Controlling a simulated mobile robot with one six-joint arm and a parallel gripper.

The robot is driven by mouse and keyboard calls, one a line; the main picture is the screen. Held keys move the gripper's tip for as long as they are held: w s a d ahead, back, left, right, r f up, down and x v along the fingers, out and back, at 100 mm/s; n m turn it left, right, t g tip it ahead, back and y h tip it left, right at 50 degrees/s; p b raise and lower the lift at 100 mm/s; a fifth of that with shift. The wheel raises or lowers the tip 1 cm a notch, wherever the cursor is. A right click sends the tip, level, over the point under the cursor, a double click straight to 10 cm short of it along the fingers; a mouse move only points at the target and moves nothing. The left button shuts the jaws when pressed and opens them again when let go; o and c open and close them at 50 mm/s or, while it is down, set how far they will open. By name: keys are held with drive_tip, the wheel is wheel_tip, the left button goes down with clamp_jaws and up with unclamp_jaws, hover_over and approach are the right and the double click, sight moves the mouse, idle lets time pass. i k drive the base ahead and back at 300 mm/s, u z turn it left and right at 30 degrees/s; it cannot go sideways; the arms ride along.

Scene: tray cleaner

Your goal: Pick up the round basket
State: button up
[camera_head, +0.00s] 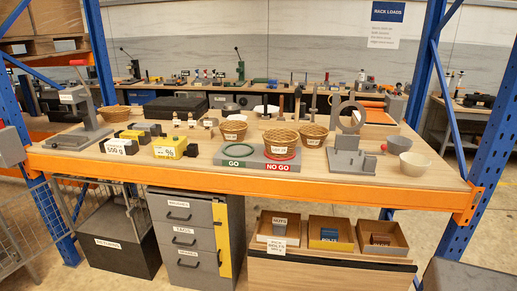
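Several round woven baskets stand on the wooden top of the orange-edged workbench (330,185). A third basket (312,135) stands just right of that one. A fourth, browner basket (113,113) is at the left behind the small boxes. They look alike, and I cannot tell which one the task names. My gripper is not in view.
The GO / NO GO tray (256,166) is in front of the middle baskets. A press (80,110) is at the left. Blue uprights (427,60) frame the bench; drawers (185,235) and bins (330,232) are below.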

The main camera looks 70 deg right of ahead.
sight(279, 143)
drive_tip(key=u, duration=0.3)
drive_tip(key=k, duration=1.75)
drive_tip(key=z, duration=0.5)
drive_tip(key=i, duration=1.05)
drive_tip(key=u, duration=0.1)
